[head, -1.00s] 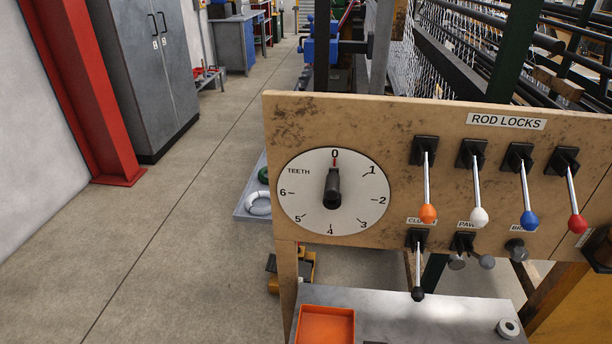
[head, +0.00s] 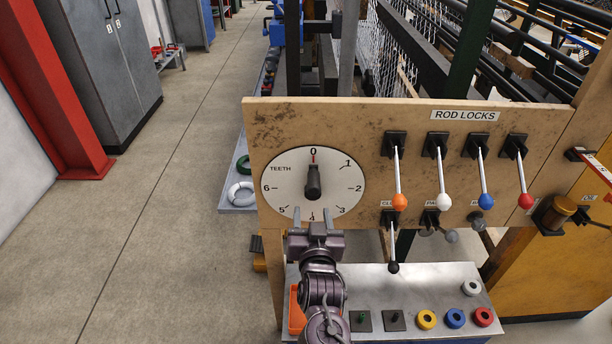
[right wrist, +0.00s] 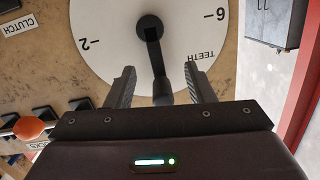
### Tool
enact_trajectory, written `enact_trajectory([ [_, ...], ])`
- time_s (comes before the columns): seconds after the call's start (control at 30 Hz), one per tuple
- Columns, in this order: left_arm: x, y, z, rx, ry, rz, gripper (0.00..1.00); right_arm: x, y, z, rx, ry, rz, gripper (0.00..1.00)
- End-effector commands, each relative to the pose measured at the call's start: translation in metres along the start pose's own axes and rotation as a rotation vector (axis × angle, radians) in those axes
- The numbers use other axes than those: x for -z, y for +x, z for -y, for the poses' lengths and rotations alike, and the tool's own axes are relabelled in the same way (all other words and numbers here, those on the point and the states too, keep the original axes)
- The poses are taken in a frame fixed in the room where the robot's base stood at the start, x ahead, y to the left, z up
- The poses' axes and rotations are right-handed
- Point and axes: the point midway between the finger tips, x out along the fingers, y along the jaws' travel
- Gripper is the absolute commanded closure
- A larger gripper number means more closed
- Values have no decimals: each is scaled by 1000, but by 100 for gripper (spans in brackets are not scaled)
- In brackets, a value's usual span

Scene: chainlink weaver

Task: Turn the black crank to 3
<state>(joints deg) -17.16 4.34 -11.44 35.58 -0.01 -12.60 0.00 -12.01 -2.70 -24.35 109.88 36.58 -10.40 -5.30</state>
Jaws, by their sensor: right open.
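The black crank (head: 313,182) sits at the middle of a white dial (head: 278,190) marked TEETH with numbers 0 to 6. Its arm points up at 0, by a red mark. My right gripper (head: 313,217) is open in front of the dial's lower part, by the 4. In the right wrist view, where the dial is upside down, the crank's handle (right wrist: 163,85) shows between the two spread fingers (right wrist: 160,80), with gaps on both sides. I cannot tell how far the fingertips are from the dial. My left gripper is out of view.
Right of the dial hang levers with orange (head: 400,202), white, blue and red knobs. A black-knobbed lever (head: 393,267) is below them. A grey shelf (head: 420,280) holds an orange tray (head: 296,312) and coloured rings. Open floor lies left.

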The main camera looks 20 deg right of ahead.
Motion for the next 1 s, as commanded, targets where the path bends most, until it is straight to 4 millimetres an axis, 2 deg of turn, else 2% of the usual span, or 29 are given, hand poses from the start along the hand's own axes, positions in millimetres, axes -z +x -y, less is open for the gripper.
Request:
enact_trajectory([
  [0.03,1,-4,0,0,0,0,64,22,-1,1,-18,20,-50,51],
  [0.1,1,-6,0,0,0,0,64,40,-3,0,-38,36,-99,51],
  [0.2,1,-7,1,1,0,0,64,50,-1,-1,-51,45,-127,51],
  [0.7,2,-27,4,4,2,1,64,58,66,-4,-50,44,-126,51],
  [1.0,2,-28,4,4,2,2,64,57,73,-5,-49,46,-124,51],
])
